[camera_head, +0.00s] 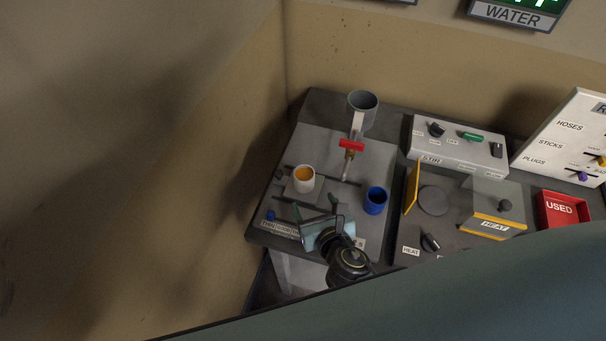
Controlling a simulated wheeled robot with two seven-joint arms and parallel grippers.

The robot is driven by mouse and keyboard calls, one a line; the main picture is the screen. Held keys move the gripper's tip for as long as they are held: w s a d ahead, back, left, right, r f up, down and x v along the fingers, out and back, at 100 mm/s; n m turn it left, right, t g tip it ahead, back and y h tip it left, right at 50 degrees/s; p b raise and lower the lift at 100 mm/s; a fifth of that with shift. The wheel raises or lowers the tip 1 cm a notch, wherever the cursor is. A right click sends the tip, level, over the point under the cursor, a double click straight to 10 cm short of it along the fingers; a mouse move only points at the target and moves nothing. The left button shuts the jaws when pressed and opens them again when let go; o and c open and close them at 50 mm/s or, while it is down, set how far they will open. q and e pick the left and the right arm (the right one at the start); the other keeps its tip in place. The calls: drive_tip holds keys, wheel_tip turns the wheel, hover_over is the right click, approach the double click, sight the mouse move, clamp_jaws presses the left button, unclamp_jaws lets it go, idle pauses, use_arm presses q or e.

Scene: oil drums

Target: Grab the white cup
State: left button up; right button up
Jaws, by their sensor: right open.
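The white cup (301,186) stands upright on the left part of the grey bench, with something orange inside it. My right gripper (315,208) is just in front of the cup, on the near side, with its two dark fingers apart and pointing toward it. No contact with the cup shows, and nothing is between the fingers. My left gripper is not in view.
A blue cup (375,201) stands to the right of my gripper. Behind are a grey funnel (362,112) and a red valve handle (351,145). Further right are a stir box (455,148), a heat box (492,215) and a red bin (560,209). A wall rises close on the left.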

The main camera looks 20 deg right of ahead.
sight(307, 188)
drive_tip(key=x, duration=0.2)
drive_tip(key=shift+w+f, duration=0.15)
drive_tip(key=shift+w, duration=0.15)
drive_tip(key=shift+w+f, duration=0.15)
drive_tip(key=shift+w, duration=0.15)
drive_tip(key=shift+w+f, duration=0.15)
drive_tip(key=shift+w, duration=0.55)
drive_tip(key=x, duration=0.3)
drive_tip(key=shift+w+d+f+b, duration=0.1)
drive_tip(key=shift+w+d+b, duration=0.05)
drive_tip(key=shift+w+b, duration=0.2)
drive_tip(key=shift+w, duration=0.1)
drive_tip(key=shift+c, duration=0.6)
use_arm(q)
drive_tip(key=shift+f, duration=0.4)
use_arm(e)
drive_tip(key=c, duration=1)
